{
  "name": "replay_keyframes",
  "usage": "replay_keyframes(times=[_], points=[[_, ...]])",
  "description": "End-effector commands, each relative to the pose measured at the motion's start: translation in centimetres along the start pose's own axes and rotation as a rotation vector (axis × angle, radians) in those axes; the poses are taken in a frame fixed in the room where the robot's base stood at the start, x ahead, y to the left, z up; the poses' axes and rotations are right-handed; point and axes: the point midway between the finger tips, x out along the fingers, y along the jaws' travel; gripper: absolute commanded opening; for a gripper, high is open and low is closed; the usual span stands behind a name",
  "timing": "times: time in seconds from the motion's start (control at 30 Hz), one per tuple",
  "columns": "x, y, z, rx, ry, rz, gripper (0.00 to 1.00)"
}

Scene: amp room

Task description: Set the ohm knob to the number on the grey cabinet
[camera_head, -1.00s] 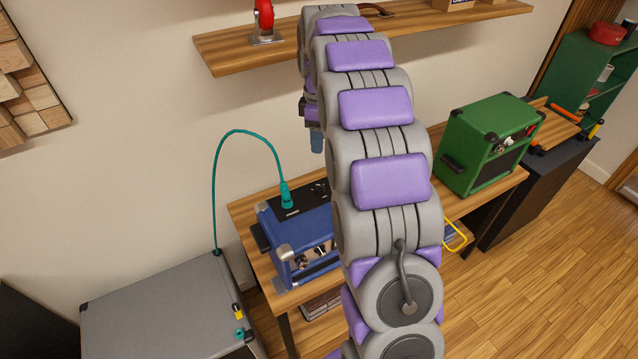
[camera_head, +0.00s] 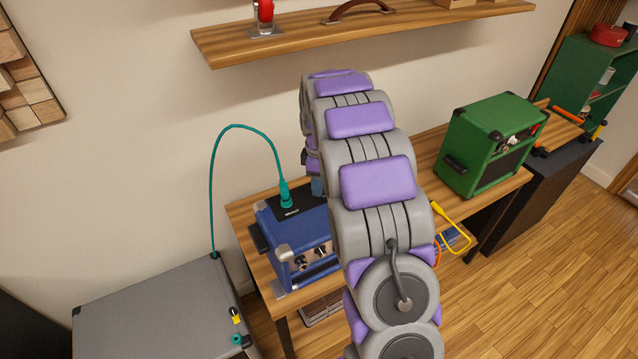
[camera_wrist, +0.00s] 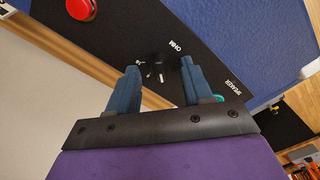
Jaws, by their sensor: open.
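The blue amp (camera_head: 290,240) stands on the wooden bench, with several knobs on its front. In the wrist view, its black panel (camera_wrist: 207,63) carries the label OHM beside a small dark knob with a light mark, the ohm knob (camera_wrist: 154,68). My gripper (camera_wrist: 160,82) is open, with its blue fingers on either side of the ohm knob; I cannot tell whether they touch it. The grey cabinet (camera_head: 150,310) is at lower left in the head view, with yellow and teal plugs on it. I see no readable number on it. My arm hides part of the amp.
A teal cable (camera_head: 213,180) arches from the grey cabinet to the amp's top. A green amp (camera_head: 490,145) stands right on the bench, with a yellow cable (camera_head: 460,230) nearby. A wooden shelf (camera_head: 290,45) hangs above. A red button (camera_wrist: 81,8) is on the panel.

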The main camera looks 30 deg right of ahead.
Motion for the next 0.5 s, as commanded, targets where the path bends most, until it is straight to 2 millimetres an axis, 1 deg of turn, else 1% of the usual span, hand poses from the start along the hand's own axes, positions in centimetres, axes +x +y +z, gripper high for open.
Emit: replay_keyframes(times=[0.1, 0.33, 0.5], points=[[0.38, -0.01, 0.02, 0.000, 0.000, -0.001, 0.50], [0.38, 0.00, 0.01, 0.000, 0.000, 0.000, 0.50], [0.40, -0.01, 0.01, 0.000, 0.000, -0.001, 0.34]])
